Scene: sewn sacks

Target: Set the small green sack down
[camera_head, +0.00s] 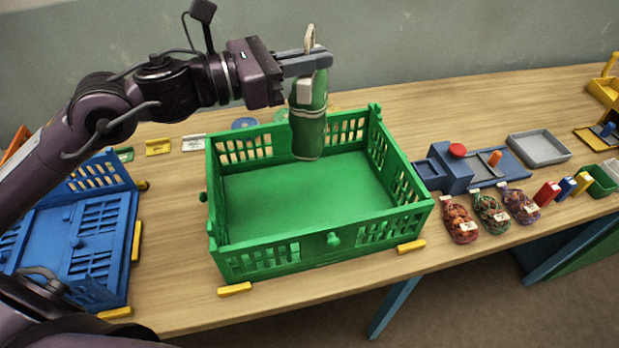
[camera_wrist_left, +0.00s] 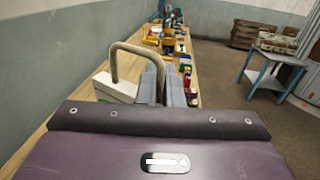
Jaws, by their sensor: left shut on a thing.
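The small green sack (camera_head: 308,125) hangs upright in the head view, over the back part of the green crate (camera_head: 268,262). It has a white tag and a pale loop at its top. My left gripper (camera_head: 318,62) is shut on the sack near its top. Whether the sack's lower end touches the crate floor I cannot tell. The crate is empty. My right gripper is not in view.
A blue crate (camera_head: 125,225) stands left of the green one. To the right are a blue fixture with a red button (camera_head: 457,150), a grey tray (camera_head: 540,148) and several netted bundles (camera_head: 490,214). Yellow blocks (camera_head: 411,246) sit at the green crate's corners on the wooden table (camera_head: 190,285).

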